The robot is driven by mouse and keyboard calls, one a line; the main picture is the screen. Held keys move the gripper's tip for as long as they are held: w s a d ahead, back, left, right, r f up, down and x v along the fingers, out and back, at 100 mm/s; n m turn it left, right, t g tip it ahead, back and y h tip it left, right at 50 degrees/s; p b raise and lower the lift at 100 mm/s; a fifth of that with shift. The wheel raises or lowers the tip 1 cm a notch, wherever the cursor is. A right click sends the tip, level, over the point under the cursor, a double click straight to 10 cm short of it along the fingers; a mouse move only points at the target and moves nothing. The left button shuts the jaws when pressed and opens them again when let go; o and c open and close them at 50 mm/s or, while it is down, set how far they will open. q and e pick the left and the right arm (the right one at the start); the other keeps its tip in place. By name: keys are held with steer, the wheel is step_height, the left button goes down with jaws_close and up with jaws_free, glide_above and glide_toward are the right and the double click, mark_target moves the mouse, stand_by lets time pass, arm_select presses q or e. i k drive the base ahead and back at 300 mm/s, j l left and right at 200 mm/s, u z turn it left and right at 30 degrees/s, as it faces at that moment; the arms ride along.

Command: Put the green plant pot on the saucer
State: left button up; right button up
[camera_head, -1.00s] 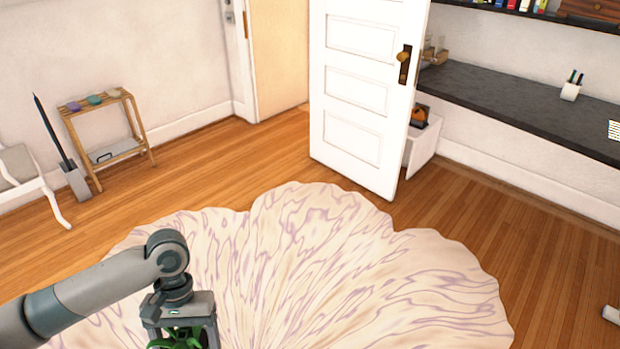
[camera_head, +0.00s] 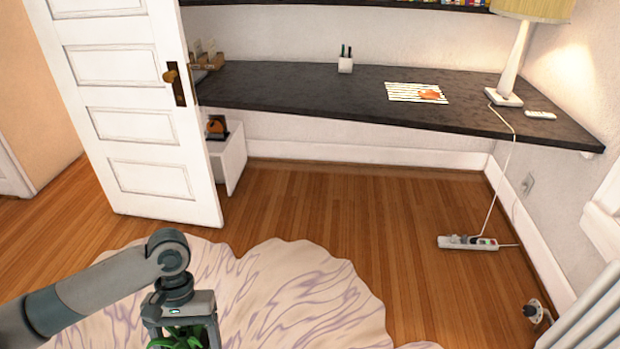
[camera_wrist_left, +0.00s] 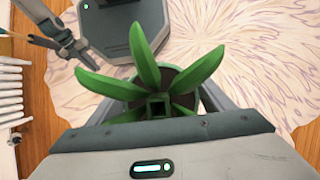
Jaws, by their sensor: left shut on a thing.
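The green plant (camera_head: 180,337) is at the bottom edge of the head view, between the fingers of my left gripper (camera_head: 183,330). In the left wrist view the plant (camera_wrist_left: 147,72) spreads several long green leaves from dark soil. My left gripper is shut on its pot, which is mostly hidden by the leaves and my gripper body. Pot and gripper are above the pale rug. I see no saucer in either view.
A dark desk (camera_head: 290,92) runs along the back wall, holding a pen cup (camera_head: 345,64), a striped sheet (camera_head: 417,93) and a lamp (camera_head: 510,75). An open white door (camera_head: 135,120) stands left. A power strip (camera_head: 467,242) lies on the wooden floor; the floor's middle is clear.

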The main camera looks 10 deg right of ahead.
mark_target(429, 95)
steer(key=i+z, duration=0.4)
steer(key=i, duration=0.15)
steer(key=i+z, duration=0.4)
steer(key=i, duration=0.15)
steer(key=i+l+z, duration=0.1)
steer(key=i+z, duration=0.15)
steer(key=i, duration=0.35)
steer(key=i+z, duration=0.3)
steer(key=i, duration=0.3)
steer(key=i+l+u, duration=0.2)
steer(key=i, duration=0.3)
steer(key=i+l+u, duration=0.2)
steer(key=i+l, duration=0.2)
steer(key=i, duration=0.1)
